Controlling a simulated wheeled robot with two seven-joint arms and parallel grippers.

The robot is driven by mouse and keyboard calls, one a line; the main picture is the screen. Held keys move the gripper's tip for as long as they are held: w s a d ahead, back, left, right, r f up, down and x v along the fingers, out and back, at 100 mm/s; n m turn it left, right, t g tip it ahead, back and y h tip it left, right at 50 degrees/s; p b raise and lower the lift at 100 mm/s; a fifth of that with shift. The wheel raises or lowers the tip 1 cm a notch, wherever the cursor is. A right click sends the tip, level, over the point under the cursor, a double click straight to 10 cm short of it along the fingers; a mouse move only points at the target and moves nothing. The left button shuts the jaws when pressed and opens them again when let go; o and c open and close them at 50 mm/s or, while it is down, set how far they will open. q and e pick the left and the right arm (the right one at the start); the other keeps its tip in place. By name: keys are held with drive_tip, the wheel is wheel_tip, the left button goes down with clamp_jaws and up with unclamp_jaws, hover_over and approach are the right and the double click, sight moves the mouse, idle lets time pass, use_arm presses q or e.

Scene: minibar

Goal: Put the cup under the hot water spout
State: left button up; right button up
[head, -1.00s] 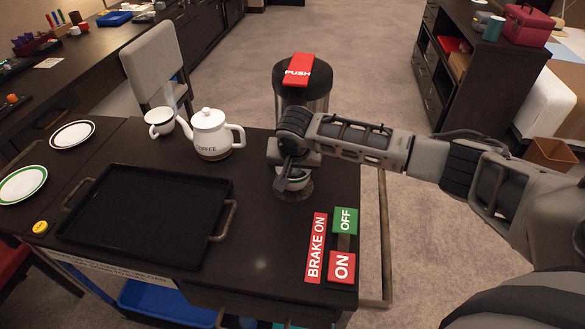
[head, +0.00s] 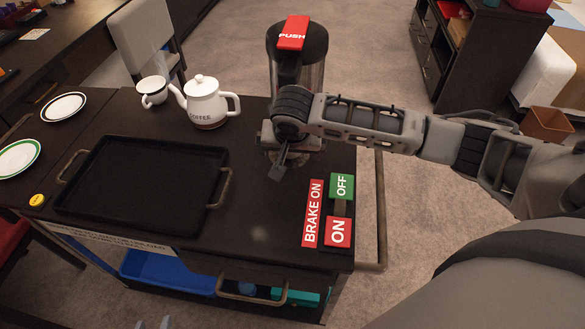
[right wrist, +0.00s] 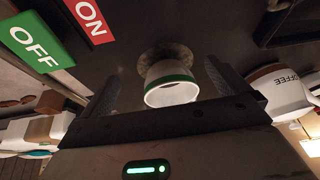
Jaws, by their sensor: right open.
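In the head view my right gripper (head: 281,168) hides the cup. The hot water dispenser (head: 310,75), with a black lid and red PUSH lever (head: 292,33), stands just behind the gripper. Pale tips at the bottom edge seem to be my left gripper (head: 152,324).
The cart top holds an empty black tray (head: 72,198), a coffee pot (head: 205,104), another white cup (head: 152,91) and two plates (head: 63,107). BRAKE ON and ON/OFF labels (head: 338,232) lie in front of the right gripper. A clear strip lies between tray and labels.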

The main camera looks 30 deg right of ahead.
drive_tip(key=s, duration=0.2)
drive_tip(key=s+a, duration=0.2)
drive_tip(key=s, duration=0.1)
drive_tip(key=shift+s+a, duration=0.25)
drive_tip(key=shift+s, duration=0.1)
